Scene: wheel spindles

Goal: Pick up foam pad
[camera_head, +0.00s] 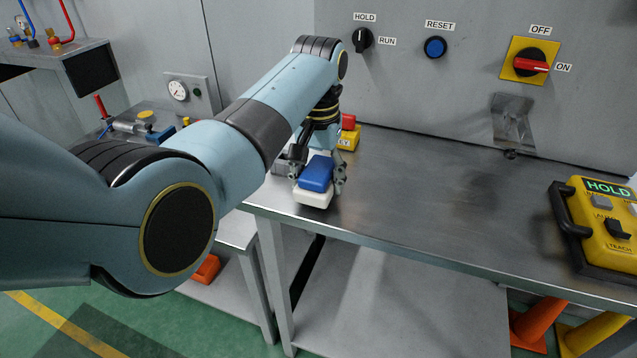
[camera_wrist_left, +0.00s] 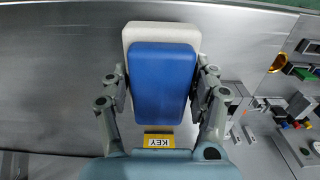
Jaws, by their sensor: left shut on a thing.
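The foam pad (camera_head: 316,175) is a rounded block, blue on top with a white layer beneath. In the left wrist view the pad (camera_wrist_left: 162,82) lies between the two fingers, its blue face toward the camera and the white layer showing at its far end and sides. My left gripper (camera_head: 318,178) is shut on the pad, one finger at each side, near the front edge of the steel bench. I cannot tell whether the pad's underside touches the bench. My right gripper is not in view.
The steel bench (camera_head: 430,210) is clear to the right up to a yellow teach pendant (camera_head: 605,225). A yellow block marked KEY (camera_head: 348,138) stands behind my gripper. The wall panel carries a HOLD/RUN knob (camera_head: 362,40), a blue reset button (camera_head: 435,47) and a red switch (camera_head: 531,64).

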